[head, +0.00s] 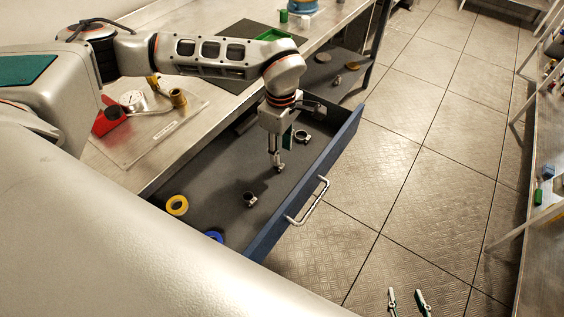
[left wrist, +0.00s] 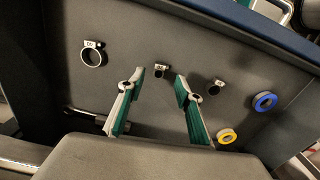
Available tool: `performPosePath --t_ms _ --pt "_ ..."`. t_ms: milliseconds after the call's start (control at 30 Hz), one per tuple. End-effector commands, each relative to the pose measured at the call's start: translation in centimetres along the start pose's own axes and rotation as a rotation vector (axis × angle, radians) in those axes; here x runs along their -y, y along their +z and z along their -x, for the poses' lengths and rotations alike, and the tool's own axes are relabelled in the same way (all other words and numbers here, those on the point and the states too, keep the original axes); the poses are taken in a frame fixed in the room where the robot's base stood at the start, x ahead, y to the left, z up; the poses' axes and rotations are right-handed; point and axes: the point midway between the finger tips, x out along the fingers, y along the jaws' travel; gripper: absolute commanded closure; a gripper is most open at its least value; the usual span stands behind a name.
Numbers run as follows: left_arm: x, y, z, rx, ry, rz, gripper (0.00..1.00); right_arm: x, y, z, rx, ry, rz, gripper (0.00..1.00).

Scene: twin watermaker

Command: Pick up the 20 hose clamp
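Three hose clamps lie apart in the open drawer. The large clamp (left wrist: 93,56) is at the left in the left wrist view and behind my left gripper in the head view (head: 303,137). A small clamp (left wrist: 161,70) lies between and beyond my fingertips. Another clamp (left wrist: 215,87) is right of them, and it also shows in the head view (head: 249,200). Their number tags are too small to read surely, so I cannot tell which is the 20. My left gripper (left wrist: 160,79) is open and empty, pointing down over the drawer. My right gripper (head: 407,298) is open and empty over the floor.
The drawer (head: 215,192) has a blue front with a handle (head: 309,202). A yellow tape roll (head: 177,205) and a blue roll (head: 214,236) lie at its near end. The workbench (head: 205,118) is on the left. Open floor lies right of the drawer.

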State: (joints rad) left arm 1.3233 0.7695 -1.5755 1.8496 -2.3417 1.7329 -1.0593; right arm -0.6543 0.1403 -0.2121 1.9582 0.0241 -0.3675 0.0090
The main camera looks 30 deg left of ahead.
Motion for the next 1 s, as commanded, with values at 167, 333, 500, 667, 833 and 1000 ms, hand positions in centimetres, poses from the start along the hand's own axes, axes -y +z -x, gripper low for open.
performPosePath --t_ms 167,333,500,667,833,1000 --pt "0.1 -0.2 -2.0 0.0 -0.002 0.001 0.65 0.1 0.4 0.0 0.007 -0.002 0.0 0.6" --pt "0.2 -0.4 -4.5 0.0 -0.002 0.001 0.65 0.0 -0.1 -0.1 -0.003 0.0 0.001 0.6" --pt "0.1 -0.4 -5.6 0.0 0.002 0.0 0.65 -0.1 -0.7 -0.2 -0.012 0.002 0.0 0.6" --pt "0.1 -0.4 -5.7 0.0 0.002 0.0 0.65 -0.1 -0.8 -0.1 -0.015 0.002 0.0 0.6" --pt "0.1 -0.4 -5.7 0.0 0.002 0.0 0.94 -0.1 -0.8 -0.1 -0.014 0.002 0.0 0.6" --pt "0.1 -0.4 -5.7 0.0 0.002 0.0 0.98 -0.1 -0.6 -0.2 -0.011 0.002 0.0 0.6"
